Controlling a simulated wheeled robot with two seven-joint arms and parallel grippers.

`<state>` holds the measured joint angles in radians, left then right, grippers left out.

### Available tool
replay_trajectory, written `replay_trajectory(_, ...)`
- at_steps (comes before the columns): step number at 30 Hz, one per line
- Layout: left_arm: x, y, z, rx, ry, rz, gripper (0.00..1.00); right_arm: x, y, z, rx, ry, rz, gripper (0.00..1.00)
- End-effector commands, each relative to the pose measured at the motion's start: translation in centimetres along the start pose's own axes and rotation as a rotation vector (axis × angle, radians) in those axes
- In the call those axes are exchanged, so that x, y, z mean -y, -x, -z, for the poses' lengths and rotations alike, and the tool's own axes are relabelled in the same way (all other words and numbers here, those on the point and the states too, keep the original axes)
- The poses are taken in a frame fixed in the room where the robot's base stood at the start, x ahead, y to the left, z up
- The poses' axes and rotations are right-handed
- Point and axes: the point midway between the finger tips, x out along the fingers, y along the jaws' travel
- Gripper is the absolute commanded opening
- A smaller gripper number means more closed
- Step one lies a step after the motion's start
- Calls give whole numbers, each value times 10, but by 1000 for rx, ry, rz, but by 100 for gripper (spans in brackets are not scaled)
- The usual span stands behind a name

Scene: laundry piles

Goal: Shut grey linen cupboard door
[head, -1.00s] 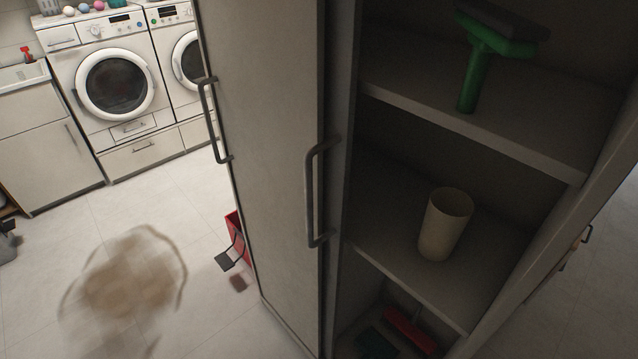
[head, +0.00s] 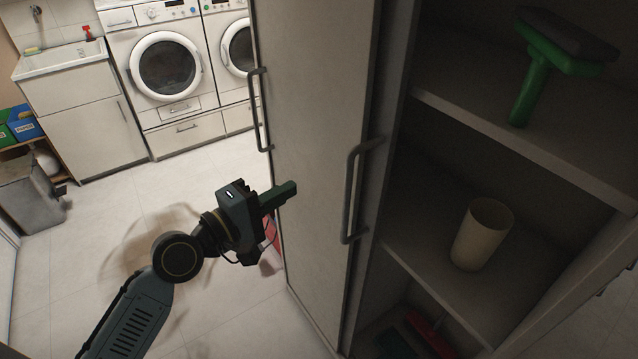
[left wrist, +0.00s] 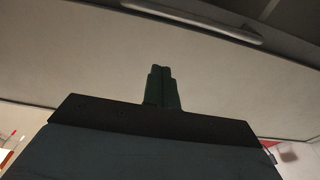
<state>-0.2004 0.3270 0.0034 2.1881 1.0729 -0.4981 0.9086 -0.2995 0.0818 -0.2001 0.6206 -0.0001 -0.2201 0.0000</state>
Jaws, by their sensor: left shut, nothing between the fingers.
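The grey linen cupboard stands open on the right in the head view, its shelves (head: 500,120) exposed. Its grey door (head: 315,150) is the tall panel left of the opening. A bar handle (head: 258,110) is near the panel's left edge, and another bar handle (head: 352,190) is near its right edge. My left gripper (head: 286,193) is shut and empty, its fingertips at the panel's left edge, below the left handle. In the left wrist view the fingers (left wrist: 161,85) point at a pale panel with a bar handle (left wrist: 195,22) beyond. Contact cannot be told. My right gripper is not in view.
The shelves hold a green-handled tool (head: 535,80), a beige cup (head: 482,235) and a red item (head: 432,335) low down. Washing machines (head: 165,70) and a sink unit (head: 75,110) stand at the back left. A grey bin (head: 30,195) is far left. Floor between is mostly clear.

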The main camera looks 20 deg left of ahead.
Motion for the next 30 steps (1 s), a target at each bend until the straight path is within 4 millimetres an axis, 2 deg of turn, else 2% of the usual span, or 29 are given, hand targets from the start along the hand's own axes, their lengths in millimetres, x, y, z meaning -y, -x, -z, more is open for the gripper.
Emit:
replay_trajectory(5, -3, -23, -1, 2, 4, -6, 0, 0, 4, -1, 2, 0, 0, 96)
replay_trajectory(17, -2, -101, -1, 2, 2, -4, 0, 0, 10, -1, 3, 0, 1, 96)
replay_trajectory(24, -1, -87, -31, 1, 3, -2, 0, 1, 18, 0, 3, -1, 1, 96)
replay_trajectory(30, -1, -84, -38, 0, 0, -1, 0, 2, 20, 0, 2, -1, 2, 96)
